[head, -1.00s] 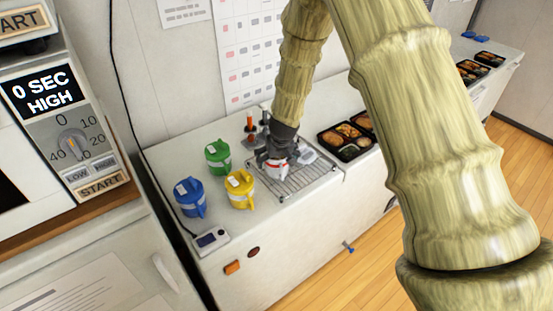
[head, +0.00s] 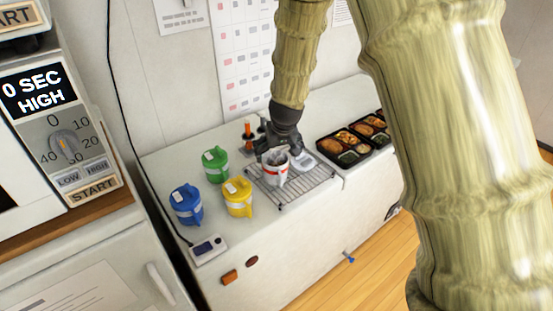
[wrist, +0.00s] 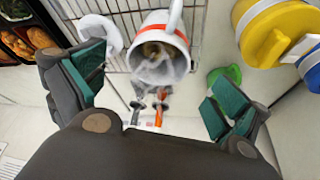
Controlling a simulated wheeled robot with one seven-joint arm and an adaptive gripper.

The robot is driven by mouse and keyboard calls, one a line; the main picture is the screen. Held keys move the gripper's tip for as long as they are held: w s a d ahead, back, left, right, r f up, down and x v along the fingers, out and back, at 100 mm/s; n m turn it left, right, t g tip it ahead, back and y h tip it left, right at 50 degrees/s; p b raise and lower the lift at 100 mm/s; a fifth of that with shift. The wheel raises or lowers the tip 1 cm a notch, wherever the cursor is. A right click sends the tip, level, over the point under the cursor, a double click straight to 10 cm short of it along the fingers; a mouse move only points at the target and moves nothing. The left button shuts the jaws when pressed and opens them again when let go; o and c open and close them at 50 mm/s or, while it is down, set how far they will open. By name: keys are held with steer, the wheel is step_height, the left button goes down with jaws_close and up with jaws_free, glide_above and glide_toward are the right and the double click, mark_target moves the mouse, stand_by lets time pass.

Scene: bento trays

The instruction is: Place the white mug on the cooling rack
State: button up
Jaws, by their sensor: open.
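The white mug (head: 274,172) with a red band stands on the wire cooling rack (head: 300,190), toward the rack's left part. In the wrist view the mug (wrist: 172,25) shows its handle at the top and something pale and brownish inside. My gripper (head: 275,150) is just above and behind the mug in the head view. In the wrist view my gripper (wrist: 152,92) has its green-padded fingers spread wide, with clear gaps to the mug. It holds nothing.
A white lid-like item (head: 303,160) lies on the rack right of the mug. A small scale-like device (head: 208,248) sits at the front edge. Bento trays (head: 345,145) stand to the right.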

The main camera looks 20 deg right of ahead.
steer(key=shift+v, duration=1.2)
